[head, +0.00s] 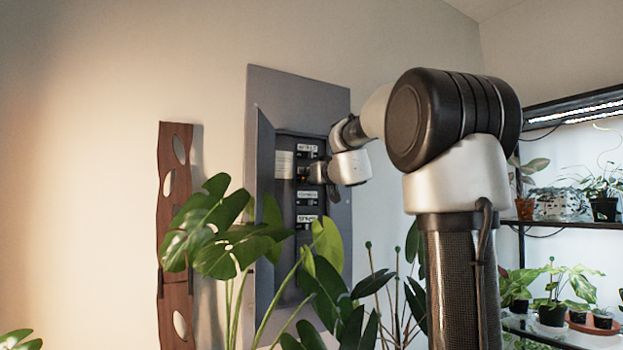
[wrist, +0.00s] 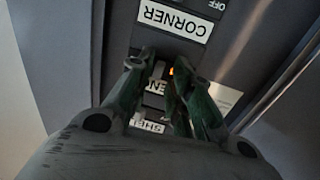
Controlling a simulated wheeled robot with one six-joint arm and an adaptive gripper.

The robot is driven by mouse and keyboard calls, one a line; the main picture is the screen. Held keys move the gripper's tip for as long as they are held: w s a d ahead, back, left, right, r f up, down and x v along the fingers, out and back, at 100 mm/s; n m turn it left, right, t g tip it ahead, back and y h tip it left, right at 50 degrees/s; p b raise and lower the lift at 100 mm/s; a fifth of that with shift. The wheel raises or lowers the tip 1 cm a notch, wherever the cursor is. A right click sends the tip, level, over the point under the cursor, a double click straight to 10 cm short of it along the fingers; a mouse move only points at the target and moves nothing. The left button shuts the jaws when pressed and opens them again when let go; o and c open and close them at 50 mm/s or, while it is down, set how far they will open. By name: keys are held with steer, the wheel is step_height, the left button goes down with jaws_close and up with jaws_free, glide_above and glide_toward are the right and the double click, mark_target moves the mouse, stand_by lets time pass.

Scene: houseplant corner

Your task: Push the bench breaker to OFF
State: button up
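The breaker panel (head: 298,88) is a grey wall box with its door open and a column of labelled black breakers inside. In the wrist view the labels are upside down: one reads CORNER (wrist: 172,20), and a partly covered one shows "EN" (wrist: 156,87), likely the bench label. A small orange spot (wrist: 173,71) glows by my fingers. My gripper (wrist: 163,62) points into the panel, its fingertips apart with nothing seen between them but the panel. In the head view my gripper (head: 308,178) is at the breaker column. The fingers hide the bench switch's position, and contact is unclear.
A large-leaved plant (head: 215,240) stands in front of the panel's lower part. Shelves with potted plants (head: 560,225) stand at right. The label starting "SHEL" (wrist: 149,125) is partly hidden by my gripper.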

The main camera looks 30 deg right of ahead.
stand_by(0.3)
steer(key=s, duration=1.2)
steer(key=shift+a, duration=0.45)
steer(key=shift+d, duration=0.1)
